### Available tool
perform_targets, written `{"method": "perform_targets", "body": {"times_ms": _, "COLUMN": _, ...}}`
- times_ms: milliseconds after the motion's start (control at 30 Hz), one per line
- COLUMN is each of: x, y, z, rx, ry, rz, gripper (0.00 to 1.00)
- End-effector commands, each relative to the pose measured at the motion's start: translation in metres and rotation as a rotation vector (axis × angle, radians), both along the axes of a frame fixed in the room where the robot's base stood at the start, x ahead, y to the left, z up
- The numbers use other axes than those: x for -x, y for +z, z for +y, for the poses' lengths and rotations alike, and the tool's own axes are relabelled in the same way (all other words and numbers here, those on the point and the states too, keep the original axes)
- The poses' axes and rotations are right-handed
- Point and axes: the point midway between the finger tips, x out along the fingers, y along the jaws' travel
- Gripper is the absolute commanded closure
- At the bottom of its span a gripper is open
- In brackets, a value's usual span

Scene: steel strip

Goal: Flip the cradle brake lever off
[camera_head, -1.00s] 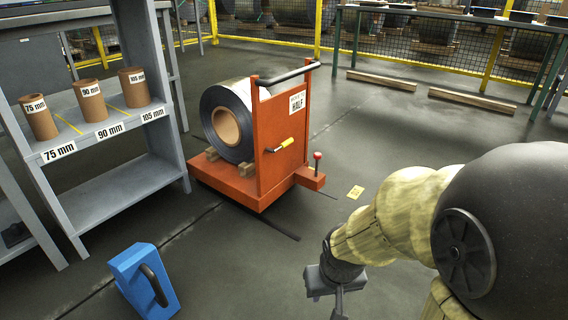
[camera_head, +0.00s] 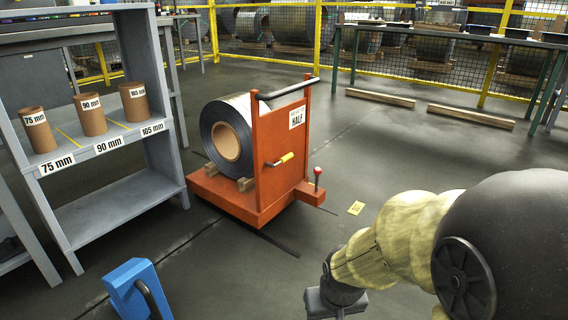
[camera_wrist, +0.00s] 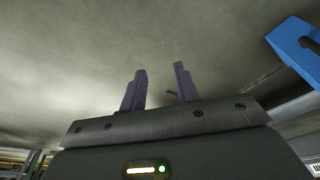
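An orange cradle cart (camera_head: 275,160) stands on the floor left of centre in the head view, bearing a steel coil (camera_head: 222,132) on wooden blocks. A short upright lever with a red knob (camera_head: 317,171) stands on a small box at the cart's right side. I cannot tell which one is the brake lever. My gripper (camera_wrist: 161,78) is open and empty in the wrist view, pointing over bare floor. In the head view it is mostly cut off at the bottom edge, well short of the cart.
A grey shelf (camera_head: 120,200) with several cardboard tubes stands at left. A blue object with a black handle (camera_head: 130,283) is at the lower left, also in the wrist view (camera_wrist: 295,50).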

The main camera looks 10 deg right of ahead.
Motion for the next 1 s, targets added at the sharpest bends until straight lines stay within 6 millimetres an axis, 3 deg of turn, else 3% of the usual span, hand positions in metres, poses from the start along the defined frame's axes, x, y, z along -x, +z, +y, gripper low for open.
{"method": "perform_targets", "body": {"times_ms": 33, "x": 0.0, "y": 0.001, "z": 0.0, "rx": 0.0, "ry": 0.0, "rz": 0.0, "gripper": 0.79}}
{"method": "perform_targets", "body": {"times_ms": 133, "x": 0.0, "y": 0.009, "z": 0.0, "rx": 0.0, "ry": 0.0, "rz": 0.0, "gripper": 0.99}}
{"method": "perform_targets", "body": {"times_ms": 167, "x": 0.0, "y": 0.013, "z": 0.0, "rx": 0.0, "ry": 0.0, "rz": 0.0, "gripper": 1.0}}
{"method": "perform_targets", "body": {"times_ms": 1000, "x": 0.0, "y": 0.223, "z": 0.0, "rx": 0.0, "ry": 0.0, "rz": 0.0, "gripper": 1.0}}
